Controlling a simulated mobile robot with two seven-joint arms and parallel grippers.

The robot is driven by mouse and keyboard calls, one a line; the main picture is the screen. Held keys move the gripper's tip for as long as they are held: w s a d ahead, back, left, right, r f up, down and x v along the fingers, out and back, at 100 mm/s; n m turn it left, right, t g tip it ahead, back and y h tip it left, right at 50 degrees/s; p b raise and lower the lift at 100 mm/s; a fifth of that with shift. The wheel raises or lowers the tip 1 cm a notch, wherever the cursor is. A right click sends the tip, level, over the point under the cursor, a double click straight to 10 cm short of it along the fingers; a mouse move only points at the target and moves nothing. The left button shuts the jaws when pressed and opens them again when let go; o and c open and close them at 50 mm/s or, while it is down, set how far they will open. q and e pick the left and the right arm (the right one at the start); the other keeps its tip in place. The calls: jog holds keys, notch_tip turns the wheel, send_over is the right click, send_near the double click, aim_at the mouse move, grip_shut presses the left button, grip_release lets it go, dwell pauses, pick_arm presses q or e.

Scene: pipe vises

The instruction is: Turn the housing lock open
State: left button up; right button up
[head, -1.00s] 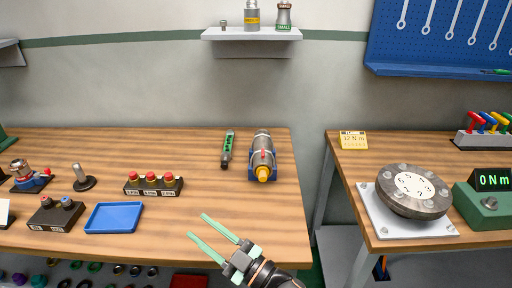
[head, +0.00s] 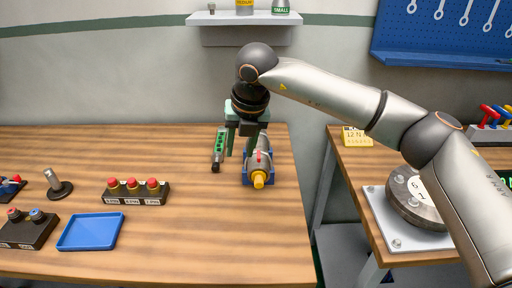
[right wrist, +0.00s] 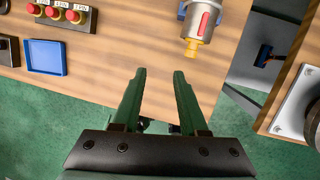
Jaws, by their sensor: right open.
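The housing (head: 263,150) is a grey cylinder lying in a blue cradle (head: 272,180) on the wooden bench, with a yellow nose (head: 258,180) toward me and a red lock piece (head: 259,156) on its top. In the right wrist view, the open, empty fingers (right wrist: 158,75) lie below and left of the housing (right wrist: 204,18), whose red mark (right wrist: 203,24) and yellow nose (right wrist: 191,48) show. My left gripper is out of view.
A button box (head: 136,191) and a blue tray (head: 91,231) are further left. A flange on a plate (head: 397,243) stands on the right bench.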

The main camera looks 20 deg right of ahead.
aim_at(259, 154)
jog(key=w+d+r+m+t+h, duration=0.1)
jog(key=w+d+r+h, duration=0.15)
jog(key=d+r, duration=0.2)
pick_arm(q)
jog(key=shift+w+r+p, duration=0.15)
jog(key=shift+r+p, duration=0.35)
jog(key=shift+p, duration=0.05)
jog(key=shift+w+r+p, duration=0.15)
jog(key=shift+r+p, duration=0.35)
pick_arm(e)
jog(key=x, duration=1.2)
jog(key=shift+d+f, duration=0.2)
jog(key=shift+f, duration=0.2)
grip_shut()
